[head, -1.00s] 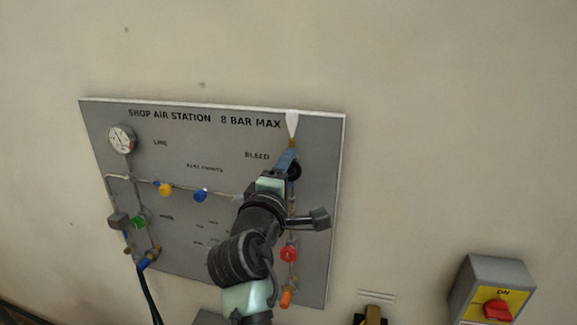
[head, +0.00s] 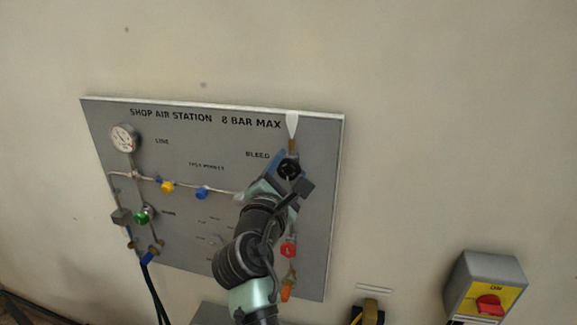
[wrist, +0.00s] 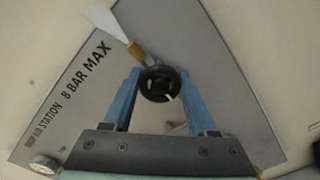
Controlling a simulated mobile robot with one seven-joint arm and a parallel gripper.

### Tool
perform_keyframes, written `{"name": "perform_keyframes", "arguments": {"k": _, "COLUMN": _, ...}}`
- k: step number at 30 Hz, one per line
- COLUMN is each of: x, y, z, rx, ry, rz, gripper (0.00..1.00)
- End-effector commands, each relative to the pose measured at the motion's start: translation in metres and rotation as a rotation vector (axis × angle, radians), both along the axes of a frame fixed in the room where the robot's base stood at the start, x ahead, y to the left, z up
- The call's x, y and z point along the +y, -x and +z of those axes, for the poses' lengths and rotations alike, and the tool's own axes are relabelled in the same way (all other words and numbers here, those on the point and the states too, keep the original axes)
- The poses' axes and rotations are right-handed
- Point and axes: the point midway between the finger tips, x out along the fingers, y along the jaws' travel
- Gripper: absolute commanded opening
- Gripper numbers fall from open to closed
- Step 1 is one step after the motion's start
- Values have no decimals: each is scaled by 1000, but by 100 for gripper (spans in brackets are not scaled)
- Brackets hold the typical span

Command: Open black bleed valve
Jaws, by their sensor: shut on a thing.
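The black bleed valve (head: 289,168) is a round black knob on the right side of the grey panel, just below a brass fitting and a white cone. In the wrist view the black knob (wrist: 159,83) sits between the two blue fingers of my gripper (wrist: 160,92), one finger on each side. My gripper (head: 280,166) is shut on the knob. The wrist looks rotated relative to the panel, whose lettering runs diagonally in the wrist view. The pipe below the knob is partly hidden by my arm in the head view.
The grey panel (head: 180,240) carries a gauge (head: 123,138), a yellow knob (head: 167,187), a blue knob (head: 202,193), a green knob (head: 141,217) and a red knob (head: 288,250). A grey box with a red switch (head: 489,304) is at lower right. The wall above is clear.

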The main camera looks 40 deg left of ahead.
Motion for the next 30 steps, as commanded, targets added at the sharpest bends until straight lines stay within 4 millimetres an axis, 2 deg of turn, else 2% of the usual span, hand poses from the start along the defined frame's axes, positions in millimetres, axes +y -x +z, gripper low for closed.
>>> {"name": "perform_keyframes", "arguments": {"k": 19, "x": 0, "y": 0, "z": -1, "rx": -25, "ry": 51, "rz": -1, "gripper": 2}}
{"name": "perform_keyframes", "arguments": {"k": 20, "x": 0, "y": 0, "z": -1, "rx": -25, "ry": 51, "rz": -1, "gripper": 60}}
{"name": "perform_keyframes", "arguments": {"k": 24, "x": 0, "y": 0, "z": -1, "rx": -24, "ry": 50, "rz": -1, "gripper": 85}}
{"name": "perform_keyframes", "arguments": {"k": 25, "x": 0, "y": 0, "z": 0, "rx": -24, "ry": 50, "rz": -1, "gripper": 88}}
{"name": "perform_keyframes", "arguments": {"k": 30, "x": 0, "y": 0, "z": 0, "rx": -24, "ry": 48, "rz": 0, "gripper": 88}}
